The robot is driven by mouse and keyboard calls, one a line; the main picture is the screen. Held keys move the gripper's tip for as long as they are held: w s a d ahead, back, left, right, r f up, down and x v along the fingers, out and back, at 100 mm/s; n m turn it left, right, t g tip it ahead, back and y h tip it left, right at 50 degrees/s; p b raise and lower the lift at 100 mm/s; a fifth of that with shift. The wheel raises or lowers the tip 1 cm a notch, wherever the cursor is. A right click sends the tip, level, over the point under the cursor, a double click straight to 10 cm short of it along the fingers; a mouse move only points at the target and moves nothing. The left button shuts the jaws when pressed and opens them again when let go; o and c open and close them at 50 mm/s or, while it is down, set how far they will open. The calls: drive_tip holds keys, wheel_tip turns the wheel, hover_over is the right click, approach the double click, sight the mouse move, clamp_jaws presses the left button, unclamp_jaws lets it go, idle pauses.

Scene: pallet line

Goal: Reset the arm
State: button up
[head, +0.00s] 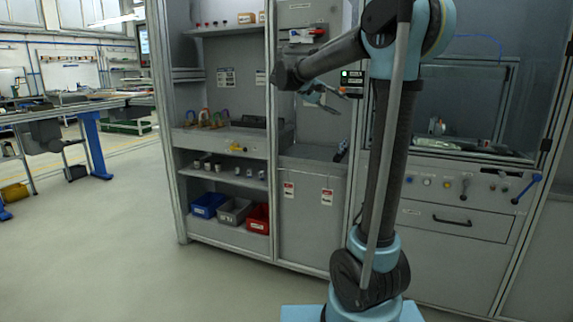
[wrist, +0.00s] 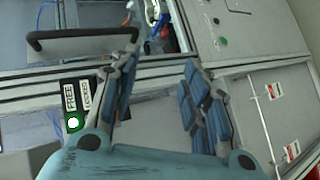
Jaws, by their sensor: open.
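My gripper (head: 328,96) hangs in the air at the end of my raised, bent arm, in front of the shelving and cabinet in the head view. In the wrist view my gripper (wrist: 162,75) shows its two padded fingers spread apart, with nothing between them. Past the fingers, the wrist view shows a sign reading FREE and LOCKED (wrist: 77,97) with a lit green light below it. A green-lit panel (head: 352,78) also shows beside my gripper in the head view.
A grey cabinet (head: 310,215) with red-and-white tags stands below my gripper. Left of it, shelves hold blue (head: 208,205), grey (head: 234,211) and red (head: 258,218) bins. A drawer unit (head: 450,216) with a black handle stands at right. The floor (head: 110,240) at left is open.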

drive_tip(key=s+d+f+g+y, duration=0.1)
drive_tip(key=s+d+f+y, duration=0.2)
drive_tip(key=s+f, duration=0.6)
drive_tip(key=s+d+f+g+y, duration=0.1)
drive_tip(key=s+d+f+y, duration=0.1)
drive_tip(key=s+f, duration=0.65)
drive_tip(key=s+a+f+m+y, duration=0.1)
drive_tip(key=s+a+f+y, duration=0.2)
drive_tip(key=s+f, duration=0.6)
drive_tip(key=s+a+f+m+y, duration=0.1)
drive_tip(key=s+a+f+y, duration=0.2)
drive_tip(key=s+f, duration=0.6)
drive_tip(key=s+y, duration=0.1)
drive_tip(key=s, duration=0.1)
drive_tip(key=shift+s+a+f, duration=0.25)
drive_tip(key=shift+s, duration=0.15)
drive_tip(key=shift+w+f, duration=0.2)
drive_tip(key=shift+w, duration=0.25)
